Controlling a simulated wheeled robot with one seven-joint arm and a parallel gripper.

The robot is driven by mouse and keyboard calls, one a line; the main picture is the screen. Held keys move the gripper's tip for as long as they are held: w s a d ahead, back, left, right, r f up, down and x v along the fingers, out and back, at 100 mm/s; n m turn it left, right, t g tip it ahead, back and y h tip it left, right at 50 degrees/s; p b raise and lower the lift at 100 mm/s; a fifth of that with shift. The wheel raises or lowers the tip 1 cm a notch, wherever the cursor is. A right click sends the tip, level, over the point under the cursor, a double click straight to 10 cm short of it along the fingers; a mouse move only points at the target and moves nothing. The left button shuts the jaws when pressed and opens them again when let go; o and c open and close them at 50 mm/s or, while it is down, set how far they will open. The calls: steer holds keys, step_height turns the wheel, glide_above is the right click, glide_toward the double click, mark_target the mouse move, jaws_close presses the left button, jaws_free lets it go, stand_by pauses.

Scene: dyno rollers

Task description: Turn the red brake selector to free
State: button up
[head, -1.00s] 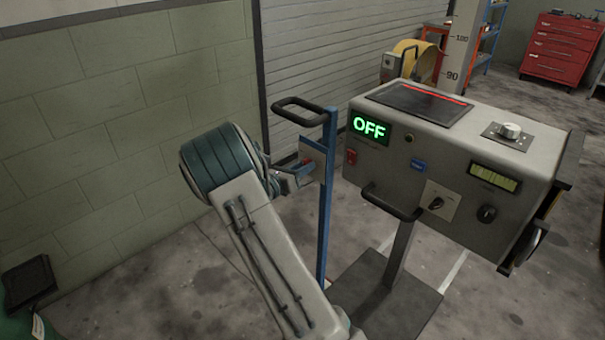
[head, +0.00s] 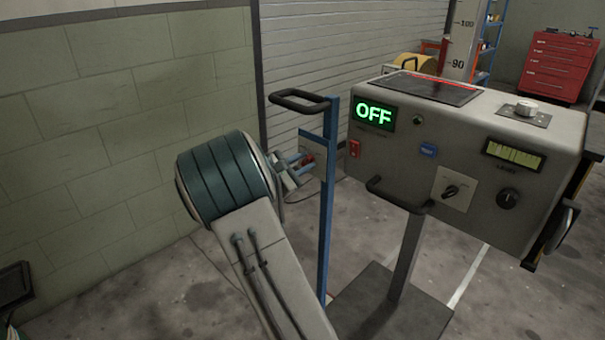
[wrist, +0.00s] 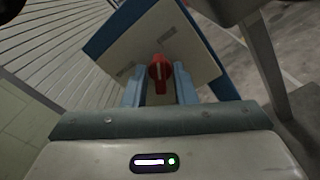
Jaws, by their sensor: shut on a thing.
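The red brake selector (wrist: 160,72) is a small red knob with a pale line on a beige plate (wrist: 112,42) in the wrist view. My gripper (wrist: 160,86) has its two blue-grey fingers on either side of the knob and is shut on it. In the head view the selector (head: 309,157) is a small red spot on the plate of a blue post (head: 327,215), with my gripper (head: 303,166) reaching it from the left. The labels on the plate are too blurred to read.
A grey console (head: 470,165) with a green OFF display (head: 374,114) and several controls stands just right of the post. A black handle (head: 299,100) tops the post. A block wall (head: 100,130) is at the left.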

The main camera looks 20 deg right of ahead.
steer(key=shift+f+m+b, duration=0.2)
steer(key=shift+m+b, duration=0.9)
steer(key=shift+r, duration=0.1)
steer(key=o, duration=0.7)
steer(key=p+v, duration=0.1)
steer(key=v, duration=1.3)
steer(key=shift+p, duration=0.35)
steer(key=shift+r, duration=0.1)
